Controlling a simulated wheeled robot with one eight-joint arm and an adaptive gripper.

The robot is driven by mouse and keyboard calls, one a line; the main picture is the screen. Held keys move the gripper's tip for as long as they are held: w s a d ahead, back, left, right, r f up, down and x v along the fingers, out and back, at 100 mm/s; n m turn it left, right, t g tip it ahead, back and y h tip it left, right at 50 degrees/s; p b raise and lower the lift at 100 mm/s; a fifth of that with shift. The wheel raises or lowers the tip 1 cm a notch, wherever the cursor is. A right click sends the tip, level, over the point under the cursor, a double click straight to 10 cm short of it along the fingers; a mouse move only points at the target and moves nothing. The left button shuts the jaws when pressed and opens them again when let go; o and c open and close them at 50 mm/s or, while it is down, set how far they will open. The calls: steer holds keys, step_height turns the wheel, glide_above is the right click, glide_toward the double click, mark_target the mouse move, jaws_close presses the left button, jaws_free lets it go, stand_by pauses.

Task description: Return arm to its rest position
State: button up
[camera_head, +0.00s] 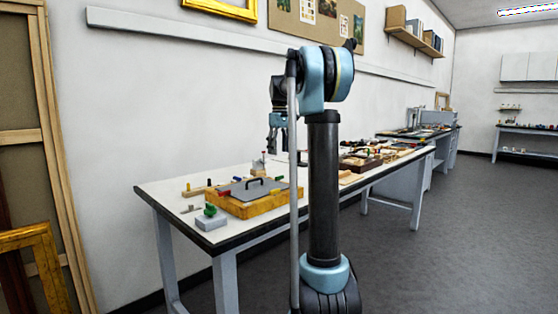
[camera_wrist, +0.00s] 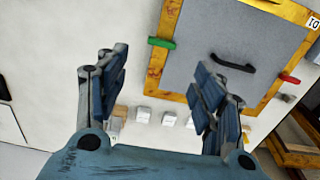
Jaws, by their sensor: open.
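My arm rises in the middle of the head view, bent at the top, with my gripper (camera_head: 277,137) hanging down over the back part of the white table (camera_head: 168,190). In the wrist view my gripper (camera_wrist: 160,95) has its two fingers wide apart, with nothing between them. Beyond the fingers lies a yellow-framed box with a grey lid (camera_wrist: 225,55) and a black handle (camera_wrist: 232,64). The same box (camera_head: 262,207) stands on the table left of my arm in the head view. The fingers appear apart from everything on the table.
A grey block with a green knob (camera_head: 211,221) stands near the table's front left. Dark trays (camera_head: 362,163) lie right of my arm. Small pale blocks (camera_wrist: 169,118) sit beside the box. A wooden frame (camera_head: 58,150) leans at the left. The floor (camera_head: 450,250) at right is clear.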

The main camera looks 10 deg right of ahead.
steer(key=shift+r, duration=0.35)
steer(key=shift+s, duration=0.1)
steer(key=s+f+m+t, duration=0.15)
steer(key=s+f, duration=0.35)
steer(key=s, duration=0.7)
steer(key=s+f+m, duration=0.2)
steer(key=s+f, duration=0.2)
steer(key=s, duration=0.8)
steer(key=s+f+m, duration=0.3)
steer(key=s+f, duration=1.7)
steer(key=f, duration=0.1)
steer(key=shift+f+m+t, duration=0.25)
steer(key=shift+m+t, duration=0.1)
steer(key=shift+s+d, duration=0.1)
